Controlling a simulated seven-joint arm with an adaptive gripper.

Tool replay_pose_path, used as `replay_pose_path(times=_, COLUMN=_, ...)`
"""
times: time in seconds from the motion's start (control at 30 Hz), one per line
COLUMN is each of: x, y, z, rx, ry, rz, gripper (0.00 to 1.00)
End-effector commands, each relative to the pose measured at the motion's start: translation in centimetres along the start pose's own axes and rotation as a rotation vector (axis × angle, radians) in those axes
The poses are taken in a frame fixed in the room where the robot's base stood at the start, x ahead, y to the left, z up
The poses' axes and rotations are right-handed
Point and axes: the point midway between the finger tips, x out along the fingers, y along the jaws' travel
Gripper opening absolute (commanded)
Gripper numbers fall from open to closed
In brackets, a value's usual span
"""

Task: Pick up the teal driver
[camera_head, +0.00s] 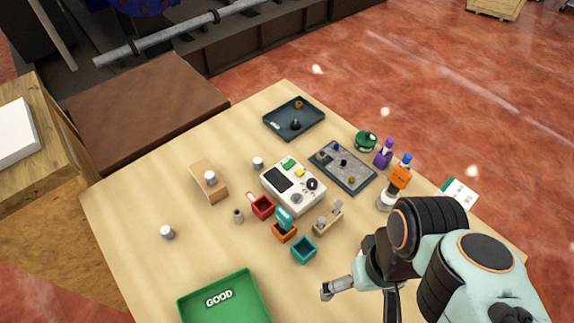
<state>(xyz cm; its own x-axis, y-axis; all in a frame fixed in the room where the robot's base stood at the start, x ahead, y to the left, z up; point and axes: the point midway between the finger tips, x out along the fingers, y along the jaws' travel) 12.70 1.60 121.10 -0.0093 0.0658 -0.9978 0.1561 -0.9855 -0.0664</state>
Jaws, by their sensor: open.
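The teal driver (284,213) stands upright with its handle up in a small orange holder (284,232) near the middle of the table. Its lower end is hidden inside the holder. My gripper (357,301) is open and empty at the lower right of the driver, apart from it. One finger reaches left and the other points down the picture; part of the gripper is hidden by my arm.
Close around the driver are a red holder (262,206), a teal holder (304,250), a white device (292,186) and a wooden block with grey pegs (328,218). A green tray (225,304) marked GOOD lies at lower left. The left table area is mostly clear.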

Motion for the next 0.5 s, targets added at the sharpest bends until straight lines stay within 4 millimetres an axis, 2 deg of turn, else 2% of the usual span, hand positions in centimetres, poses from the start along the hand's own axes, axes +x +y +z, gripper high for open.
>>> replay_pose_path(times=0.13, x=-0.2, y=0.1, z=-1.2, rx=-0.291, ry=0.056, rz=0.014, gripper=0.80)
replay_pose_path(times=0.27, x=-2.2, y=0.9, z=-5.3, rx=-0.739, ry=0.182, rz=0.103, gripper=0.80)
replay_pose_path(times=0.37, x=-2.9, y=1.1, z=-9.8, rx=-1.137, ry=0.213, rz=0.183, gripper=0.80)
replay_pose_path(times=0.4, x=-2.8, y=0.9, z=-11.8, rx=-1.303, ry=0.211, rz=0.213, gripper=0.80)
replay_pose_path(times=0.5, x=-1.1, y=-0.2, z=-17.3, rx=-1.716, ry=0.177, rz=0.265, gripper=0.80)
